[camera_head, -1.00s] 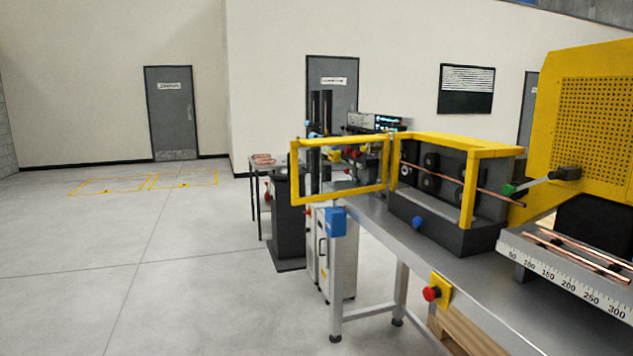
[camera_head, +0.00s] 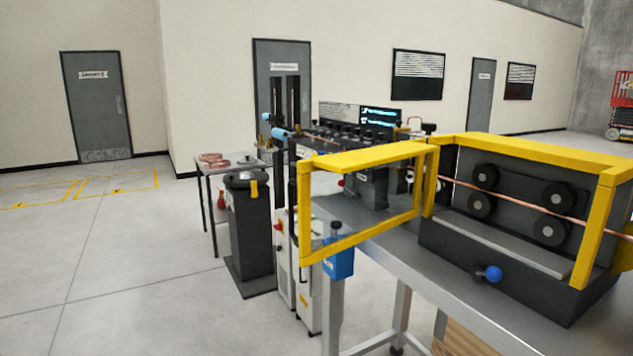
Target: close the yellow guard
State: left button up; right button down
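The yellow guard (camera_head: 306,230) is a framed clear door in the head view. It stands open, swung out to the left from the machine's yellow frame (camera_head: 545,145), with its hinge side near the frame's left post. The front of the roller housing (camera_head: 480,235) is uncovered, and its dark rollers (camera_head: 549,231) show with a copper tube (camera_head: 520,203) running between them. A blue knob (camera_head: 493,273) sticks out low on the housing front. Neither of my grippers is in view.
The machine stands on a grey metal bench (camera_head: 440,300); a blue box (camera_head: 339,263) hangs at its left end. A dark pedestal (camera_head: 249,230) and a small table (camera_head: 212,168) with copper coils stand farther left. Open floor (camera_head: 150,270) lies at the left.

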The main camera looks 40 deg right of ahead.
aim_at(343, 164)
jog(key=i+z, duration=0.3)
jog(key=i+j+z, duration=0.2)
jog(key=i+z, duration=0.15)
jog(key=i+j+z, duration=0.3)
jog(key=i, duration=0.2)
jog(key=i+z, duration=0.15)
jog(key=z, duration=0.25)
jog(key=i+j+z, duration=0.1)
jog(key=z, duration=0.25)
jog(key=i+j+z, duration=0.15)
jog(key=z, duration=0.25)
jog(key=i+j+z, duration=0.1)
jog(key=z, duration=0.3)
jog(key=i+j+z, duration=0.15)
jog(key=j+z, duration=0.2)
jog(key=i+j+z, duration=0.15)
jog(key=j+z, duration=0.25)
jog(key=k+l, duration=0.1)
jog(key=k, duration=0.1)
